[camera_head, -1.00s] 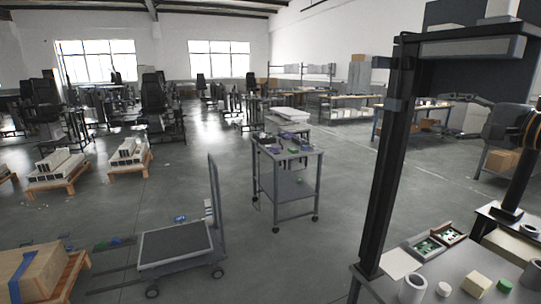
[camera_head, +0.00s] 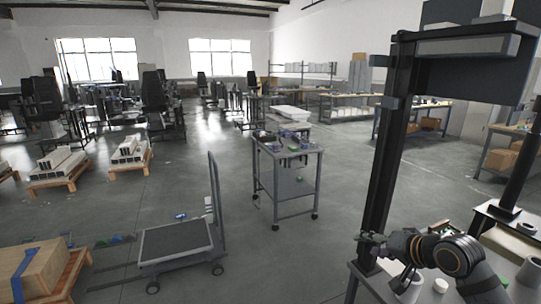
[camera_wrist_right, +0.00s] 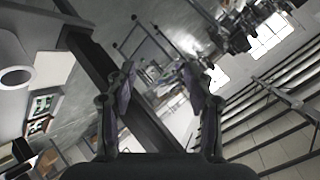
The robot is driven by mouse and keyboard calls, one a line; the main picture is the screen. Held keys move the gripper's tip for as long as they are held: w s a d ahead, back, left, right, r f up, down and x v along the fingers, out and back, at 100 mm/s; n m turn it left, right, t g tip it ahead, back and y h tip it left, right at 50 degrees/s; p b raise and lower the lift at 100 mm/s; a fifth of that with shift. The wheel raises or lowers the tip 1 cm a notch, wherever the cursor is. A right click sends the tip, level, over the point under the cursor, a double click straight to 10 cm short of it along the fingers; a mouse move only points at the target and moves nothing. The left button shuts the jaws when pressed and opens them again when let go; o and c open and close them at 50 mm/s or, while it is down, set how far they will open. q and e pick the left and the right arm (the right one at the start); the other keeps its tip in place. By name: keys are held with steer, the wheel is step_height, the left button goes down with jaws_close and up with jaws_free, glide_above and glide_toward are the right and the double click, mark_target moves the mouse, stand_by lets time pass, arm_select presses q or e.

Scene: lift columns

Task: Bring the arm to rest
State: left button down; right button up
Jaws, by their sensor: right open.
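My right arm (camera_head: 440,252) reaches in low on the right of the head view, over the workbench. My right gripper (camera_head: 370,246) is at its left end, pointing left beside the dark upright post (camera_head: 387,165). In the wrist view the right gripper (camera_wrist_right: 160,80) is open, its two fingers apart with nothing held between them. The arm covers the part of the bench where the trays lie. My left arm and gripper are not in view.
A grey cone-like part (camera_head: 407,287) and a white cylinder (camera_head: 440,285) stand on the bench below the arm. Trays (camera_wrist_right: 41,106) show in the wrist view. A cart (camera_head: 285,170) and a platform trolley (camera_head: 175,243) stand on the floor to the left.

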steer(key=s+a+f+n+g+h, duration=0.2)
steer(key=s+a+f+n+g, duration=0.15)
steer(key=s+f, duration=1)
steer(key=s+f+n+g+h, duration=0.3)
steer(key=s+f, duration=0.6)
steer(key=s, duration=0.6)
steer(key=s+d+f+g, duration=0.1)
steer(key=d+f, duration=0.2)
steer(key=f, duration=2.2)
steer(key=s+d+f+g, duration=0.1)
steer(key=s+f, duration=1.6)
steer(key=s, duration=0.2)
steer(key=shift+s+d+f+m, duration=0.15)
steer(key=shift+s+d+m, duration=0.1)
steer(key=shift+d+m, duration=0.1)
steer(key=shift+g, duration=0.25)
